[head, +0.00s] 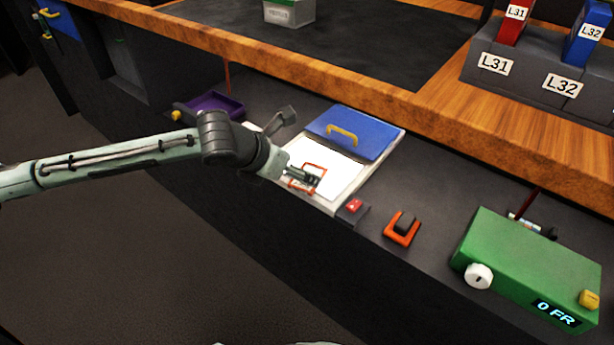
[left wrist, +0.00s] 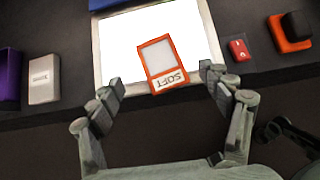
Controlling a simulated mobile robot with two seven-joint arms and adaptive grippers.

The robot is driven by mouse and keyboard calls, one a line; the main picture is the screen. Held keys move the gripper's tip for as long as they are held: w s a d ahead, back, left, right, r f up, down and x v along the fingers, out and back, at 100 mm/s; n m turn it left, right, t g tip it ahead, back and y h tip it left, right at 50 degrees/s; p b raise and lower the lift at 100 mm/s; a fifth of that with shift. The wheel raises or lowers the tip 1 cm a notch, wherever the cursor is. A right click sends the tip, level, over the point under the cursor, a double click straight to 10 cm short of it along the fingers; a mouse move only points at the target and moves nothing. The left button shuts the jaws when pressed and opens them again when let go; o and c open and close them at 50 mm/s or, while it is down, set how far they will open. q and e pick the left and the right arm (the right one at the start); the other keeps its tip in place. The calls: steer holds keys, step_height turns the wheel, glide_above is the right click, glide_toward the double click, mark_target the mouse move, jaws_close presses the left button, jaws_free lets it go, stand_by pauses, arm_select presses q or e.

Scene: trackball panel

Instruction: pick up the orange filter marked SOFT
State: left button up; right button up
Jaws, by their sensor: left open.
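The orange filter (left wrist: 161,60) marked SOFT lies on the white lit panel (left wrist: 113,50), near its front edge, turned slightly. It has an orange frame around a pale window. In the head view the filter (head: 317,166) is partly covered by my left gripper (head: 303,178). In the left wrist view my left gripper (left wrist: 160,86) is open, its fingers apart on either side of the filter's labelled end. The filter is not held; I cannot tell the exact height gap. My right gripper is not in view.
A blue lid (head: 350,133) with a yellow handle stands at the panel's back. A red switch (head: 353,206), an orange holder with a black block (head: 402,229) and a green box (head: 522,268) are to the right. A purple tray (head: 216,105) is left. A wooden ledge (head: 350,90) runs behind.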

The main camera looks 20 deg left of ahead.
arm_select(q)
steer(key=x, duration=0.4)
steer(key=shift+d+f+b, duration=0.1)
steer(key=shift+f+b, duration=0.2)
steer(key=shift+f, duration=0.05)
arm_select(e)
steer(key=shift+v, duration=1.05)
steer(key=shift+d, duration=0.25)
arm_select(q)
steer(key=c, duration=1.3)
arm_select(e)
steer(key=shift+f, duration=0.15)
arm_select(q)
steer(key=shift+r, duration=0.1)
